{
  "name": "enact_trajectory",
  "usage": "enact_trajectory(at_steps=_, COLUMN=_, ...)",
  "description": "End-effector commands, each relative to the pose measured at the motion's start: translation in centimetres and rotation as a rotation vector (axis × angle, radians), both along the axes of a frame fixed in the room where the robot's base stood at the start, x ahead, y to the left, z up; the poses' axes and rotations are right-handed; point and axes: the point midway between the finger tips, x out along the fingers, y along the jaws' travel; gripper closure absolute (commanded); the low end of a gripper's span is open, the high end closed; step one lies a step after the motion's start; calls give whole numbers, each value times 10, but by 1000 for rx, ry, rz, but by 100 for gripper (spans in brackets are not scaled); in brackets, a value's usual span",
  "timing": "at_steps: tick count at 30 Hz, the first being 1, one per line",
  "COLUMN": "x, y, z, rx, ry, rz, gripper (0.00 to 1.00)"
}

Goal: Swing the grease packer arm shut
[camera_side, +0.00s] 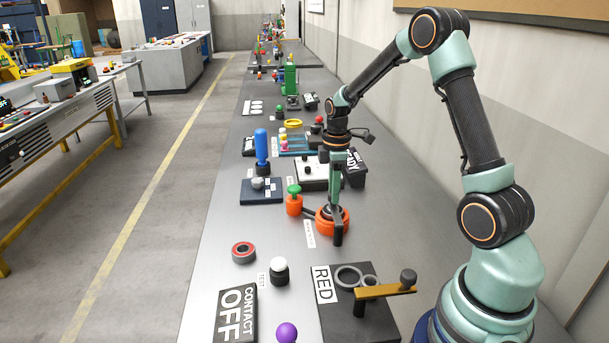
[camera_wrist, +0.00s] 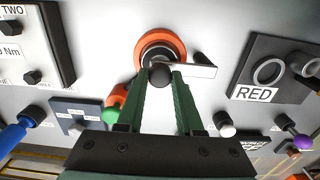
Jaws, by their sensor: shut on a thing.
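The grease packer's round orange base (camera_side: 325,226) sits on the bench in the side view, with its orange ring (camera_wrist: 150,43) at top centre in the wrist view. An orange post with a green knob (camera_side: 294,198) stands just left of the base, apparently joined by a dark link.
A plate marked RED (camera_side: 328,313) with a brass lever (camera_side: 385,290) stands nearer the camera. A white-topped knob (camera_side: 280,268) and a grey-red ring (camera_side: 244,252) lie to the left. A white-topped box (camera_side: 313,176) is close behind. Bare bench (camera_side: 265,222) lies left of the base.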

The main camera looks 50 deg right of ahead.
Motion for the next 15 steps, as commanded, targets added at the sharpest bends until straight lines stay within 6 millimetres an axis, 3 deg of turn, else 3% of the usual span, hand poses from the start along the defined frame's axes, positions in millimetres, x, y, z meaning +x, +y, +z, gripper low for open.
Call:
enact_trajectory(at_steps=12, x=3, y=1, z=2, rx=-2, ry=-5, rz=16, gripper=100)
enact_trajectory(at_steps=13, x=3, y=1, z=2, rx=-2, ry=-5, rz=16, gripper=61)
enact_trajectory(at_steps=15, x=3, y=2, z=1, rx=-2, ry=-5, rz=15, gripper=34)
